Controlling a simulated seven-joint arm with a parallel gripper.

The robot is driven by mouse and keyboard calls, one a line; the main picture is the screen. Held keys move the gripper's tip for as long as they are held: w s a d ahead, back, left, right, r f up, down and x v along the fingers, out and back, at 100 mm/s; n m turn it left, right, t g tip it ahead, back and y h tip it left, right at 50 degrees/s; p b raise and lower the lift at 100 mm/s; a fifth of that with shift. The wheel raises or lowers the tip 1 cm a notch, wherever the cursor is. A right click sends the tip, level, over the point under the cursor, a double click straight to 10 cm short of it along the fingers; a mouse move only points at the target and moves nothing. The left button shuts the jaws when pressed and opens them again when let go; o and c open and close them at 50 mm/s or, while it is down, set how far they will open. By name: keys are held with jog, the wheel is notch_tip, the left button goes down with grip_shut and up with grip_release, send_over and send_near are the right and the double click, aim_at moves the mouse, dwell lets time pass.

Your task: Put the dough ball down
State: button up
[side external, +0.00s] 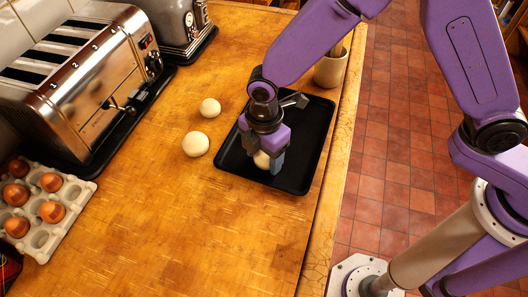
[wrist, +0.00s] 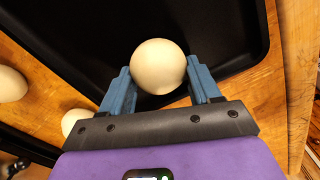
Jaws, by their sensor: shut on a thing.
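The dough ball (wrist: 159,67) is pale and round, between the two blue fingers of my gripper (wrist: 162,85) in the wrist view. My gripper (side external: 263,165) is shut on it, over the front part of a black tray (side external: 304,158) in the side view. There the dough ball (side external: 261,160) is partly hidden by the fingers. I cannot tell whether it touches the tray floor. Two other pale dough balls lie on the wooden counter left of the tray, one nearer (side external: 195,144) and one farther (side external: 210,108).
A steel toaster (side external: 90,85) stands at the left, with a grey appliance (side external: 180,25) behind it. An egg carton (side external: 45,240) with several brown eggs is at the lower left. A beige crock (side external: 331,68) stands behind the tray. The front of the counter is clear.

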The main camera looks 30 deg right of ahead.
jog(key=o, duration=0.7)
jog(key=shift+f, duration=0.1)
notch_tip(320, 180, up, 12)
jog(key=shift+r, duration=0.2)
jog(key=s+d+r+m, duration=0.1)
jog(key=s+d+m, duration=0.2)
jog(key=s+d, duration=0.3)
jog(key=s+d+m, duration=0.3)
jog(key=s+d, duration=0.4)
jog(key=d, duration=0.6)
jog(key=s+d+r+m, duration=0.1)
jog(key=s+d+m, duration=0.2)
jog(key=s+d, duration=0.3)
jog(key=shift+s+d+r, duration=0.1)
jog(key=shift+d+r, duration=0.1)
jog(key=shift+d, duration=0.85)
jog(key=shift+s+d+r, duration=0.1)
jog(key=shift+d+r, duration=0.05)
jog(key=shift+d, duration=0.9)
